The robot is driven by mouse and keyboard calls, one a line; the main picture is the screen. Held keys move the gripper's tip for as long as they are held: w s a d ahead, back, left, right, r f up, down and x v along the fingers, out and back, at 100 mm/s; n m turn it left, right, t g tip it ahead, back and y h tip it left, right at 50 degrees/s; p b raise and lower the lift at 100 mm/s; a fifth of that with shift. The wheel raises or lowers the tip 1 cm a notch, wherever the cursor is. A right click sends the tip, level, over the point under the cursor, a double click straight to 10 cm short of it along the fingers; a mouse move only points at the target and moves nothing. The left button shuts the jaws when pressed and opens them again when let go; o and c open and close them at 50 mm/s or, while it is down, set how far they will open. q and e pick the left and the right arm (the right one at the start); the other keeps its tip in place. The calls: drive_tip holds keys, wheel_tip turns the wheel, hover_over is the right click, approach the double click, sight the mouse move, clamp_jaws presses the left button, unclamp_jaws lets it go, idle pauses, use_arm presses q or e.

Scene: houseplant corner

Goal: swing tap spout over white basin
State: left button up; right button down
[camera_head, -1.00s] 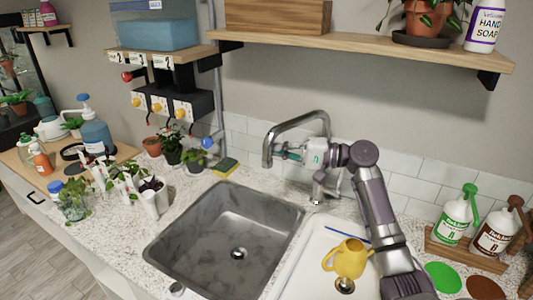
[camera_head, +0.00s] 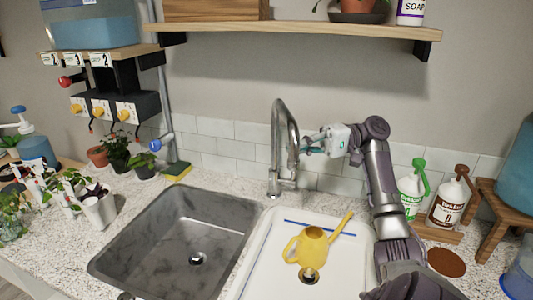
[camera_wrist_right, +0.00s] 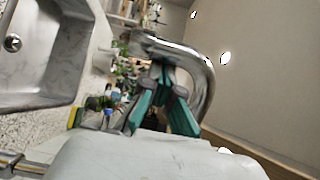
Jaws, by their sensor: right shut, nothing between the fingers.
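The chrome tap (camera_head: 276,140) stands behind the two basins in the head view. Its arched spout points towards the viewer, its end near the divider between the grey basin (camera_head: 150,243) and the white basin (camera_head: 340,268). I cannot tell exactly which basin lies below it. My right gripper (camera_head: 308,145) is shut and empty, just right of the spout's downward part; contact is unclear. In the right wrist view its teal fingers (camera_wrist_right: 166,103) are close to the curved chrome spout (camera_wrist_right: 204,75). My left gripper is out of view.
A yellow watering can (camera_head: 312,245) stands in the white basin near a blue strip (camera_head: 308,228). Green (camera_head: 410,196) and brown (camera_head: 447,203) labelled bottles stand right of my arm. A wooden shelf (camera_head: 310,30) hangs above. Potted plants are left.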

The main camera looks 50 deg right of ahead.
drive_tip(key=v, duration=0.4)
drive_tip(key=shift+s+d, duration=0.15)
drive_tip(key=shift+d, duration=0.1)
idle(1.1)
wheel_tip(320, 180, up, 10)
idle(0.5)
drive_tip(key=shift+f, duration=0.1)
idle(0.4)
